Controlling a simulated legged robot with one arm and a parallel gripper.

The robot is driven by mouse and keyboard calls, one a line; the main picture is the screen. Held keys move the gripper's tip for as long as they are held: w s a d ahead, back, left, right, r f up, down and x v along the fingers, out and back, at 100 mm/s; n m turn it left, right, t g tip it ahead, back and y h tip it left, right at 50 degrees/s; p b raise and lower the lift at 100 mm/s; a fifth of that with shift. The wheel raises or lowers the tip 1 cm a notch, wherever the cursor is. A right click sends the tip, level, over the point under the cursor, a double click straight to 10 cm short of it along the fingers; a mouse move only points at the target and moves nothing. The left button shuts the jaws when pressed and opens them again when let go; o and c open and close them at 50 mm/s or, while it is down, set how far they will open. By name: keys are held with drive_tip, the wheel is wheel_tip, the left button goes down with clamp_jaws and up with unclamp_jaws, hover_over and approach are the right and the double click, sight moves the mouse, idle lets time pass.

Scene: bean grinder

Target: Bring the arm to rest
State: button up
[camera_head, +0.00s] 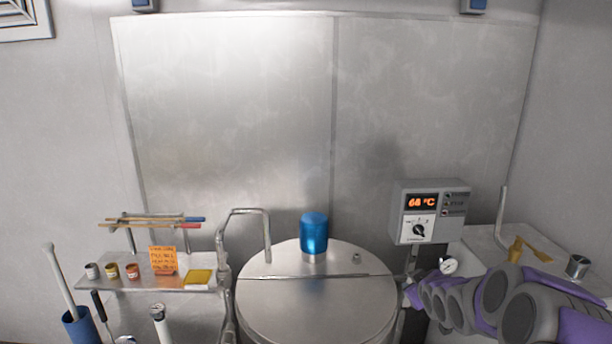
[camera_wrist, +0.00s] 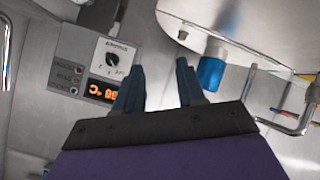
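My arm, purple and grey, reaches in from the right edge of the head view, with its joints above the right-hand counter. My gripper (camera_wrist: 158,88) shows in the wrist view with its two dark fingers apart and nothing between them. In that view the control box (camera_wrist: 92,62) with dial and orange display is to the left of the fingers, and the blue cylinder (camera_wrist: 211,66) on the steel vessel is to their right. The fingers appear clear of both. The gripper's fingers cannot be made out in the head view.
The steel vessel (camera_head: 315,306) with its blue cylinder (camera_head: 314,234) stands in the middle. The control box (camera_head: 430,211) reads about 68 °C. A left shelf (camera_head: 143,282) holds small jars, an orange note and a yellow pad. A counter (camera_head: 484,240) with a gauge is at right.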

drive_tip(key=s+a+f+m+g+b, duration=0.1)
drive_tip(key=s+a+g, duration=0.3)
drive_tip(key=s, duration=1.2)
drive_tip(key=s+a+f+m+g+b, duration=0.1)
drive_tip(key=s+a, duration=0.5)
drive_tip(key=s, duration=1.1)
drive_tip(key=s+a+f+m+g+b, duration=0.2)
drive_tip(key=s+a+g, duration=0.3)
drive_tip(key=s, duration=1.1)
drive_tip(key=m+g+b, duration=0.1)
drive_tip(key=g, duration=0.2)
drive_tip(key=shift+s+a+m+y, duration=0.2)
drive_tip(key=shift+m+y, duration=0.1)
drive_tip(key=shift+m, duration=0.1)
drive_tip(key=shift+o, duration=0.2)
drive_tip(key=shift+d, duration=0.1)
